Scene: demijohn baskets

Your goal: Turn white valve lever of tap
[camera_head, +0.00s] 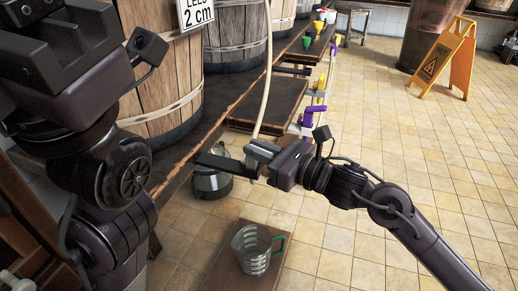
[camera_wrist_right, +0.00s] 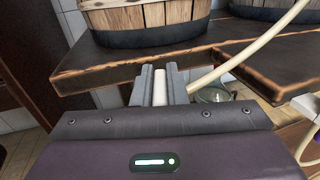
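The white valve lever (camera_wrist_right: 160,88) shows in the right wrist view as a short pale bar between the two grey fingers of my right gripper (camera_wrist_right: 160,84). The fingers lie close along both its sides and look shut on it. The tap body is hidden by the gripper. A cream hose (camera_wrist_right: 240,58) runs down to just beside the right finger. In the head view my right gripper (camera_head: 255,157) is at the hose's (camera_head: 267,80) lower end, by the bench edge. My left gripper (camera_head: 40,12) is at the top left, cut by the frame; its fingers cannot be made out clearly.
Wooden vats (camera_head: 160,70) stand on a dark bench (camera_head: 215,112). A clear jug (camera_head: 256,262) with a green handle stands on a low wooden board (camera_head: 222,272). A glass vessel (camera_head: 211,184) is under the bench. A yellow floor sign (camera_head: 440,62) stands right; tiled floor is open there.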

